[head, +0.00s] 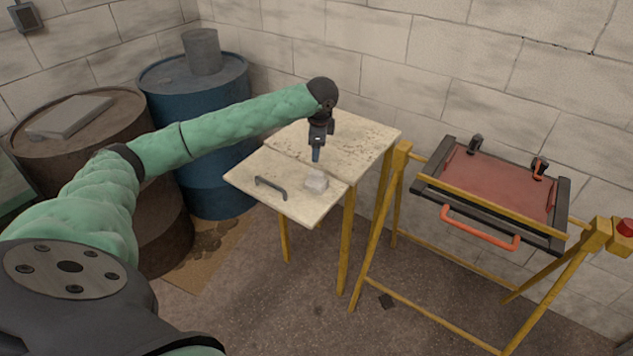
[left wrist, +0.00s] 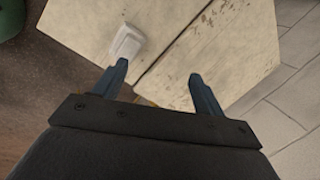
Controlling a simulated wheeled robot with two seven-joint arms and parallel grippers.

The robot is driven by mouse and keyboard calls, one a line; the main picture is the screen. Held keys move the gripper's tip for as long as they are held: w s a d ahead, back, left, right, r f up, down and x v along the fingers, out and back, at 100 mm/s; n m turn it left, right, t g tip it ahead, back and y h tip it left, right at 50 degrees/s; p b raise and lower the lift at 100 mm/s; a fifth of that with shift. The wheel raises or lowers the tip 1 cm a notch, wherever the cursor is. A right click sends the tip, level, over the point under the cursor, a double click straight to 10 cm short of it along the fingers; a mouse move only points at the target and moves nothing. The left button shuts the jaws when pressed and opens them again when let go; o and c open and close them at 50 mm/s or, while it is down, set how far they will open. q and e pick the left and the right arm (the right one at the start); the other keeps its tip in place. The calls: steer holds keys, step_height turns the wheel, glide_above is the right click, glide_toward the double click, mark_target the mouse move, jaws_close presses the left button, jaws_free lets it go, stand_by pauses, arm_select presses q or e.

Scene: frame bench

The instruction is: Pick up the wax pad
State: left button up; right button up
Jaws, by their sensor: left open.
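The wax pad (head: 316,182) is a small whitish block lying on the front part of a pale worn table (head: 250,166). In the left wrist view the wax pad (left wrist: 126,43) lies just beyond the left fingertip, with the seam of the tabletop to its right. My left gripper (head: 316,156) points down above the table, a little behind the pad and apart from it. In the left wrist view its two blue fingers (left wrist: 154,70) are spread with nothing between them. My right gripper is not in view.
A dark handle (head: 270,186) sits on the table's front part, left of the pad. To the right stands a yellow frame (head: 375,225) holding a red panel (head: 498,184) with an orange handle (head: 480,229). Blue (head: 212,190) and brown (head: 165,215) drums stand left.

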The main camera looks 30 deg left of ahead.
mark_target(317, 172)
arm_select(q)
steer(key=f+m, duration=0.1)
steer(key=s+f+m+g+h, duration=0.1)
steer(key=d+f+m+g+h, duration=0.1)
steer(key=shift+s+f, duration=0.1)
steer(key=shift+s, duration=0.15)
steer(key=shift+s+d+m, duration=0.15)
steer(key=shift+d+m, duration=0.1)
steer(key=shift+m, duration=0.85)
steer(key=shift+f, duration=0.1)
steer(key=shift+f+p, duration=0.45)
steer(key=shift+f, duration=0.8)
step_height(317, 172, down, 4)
steer(key=shift+s+f+p, duration=0.1)
steer(key=shift+s+p, duration=0.05)
steer(key=shift+p, duration=0.8)
steer(key=shift+f, duration=0.45)
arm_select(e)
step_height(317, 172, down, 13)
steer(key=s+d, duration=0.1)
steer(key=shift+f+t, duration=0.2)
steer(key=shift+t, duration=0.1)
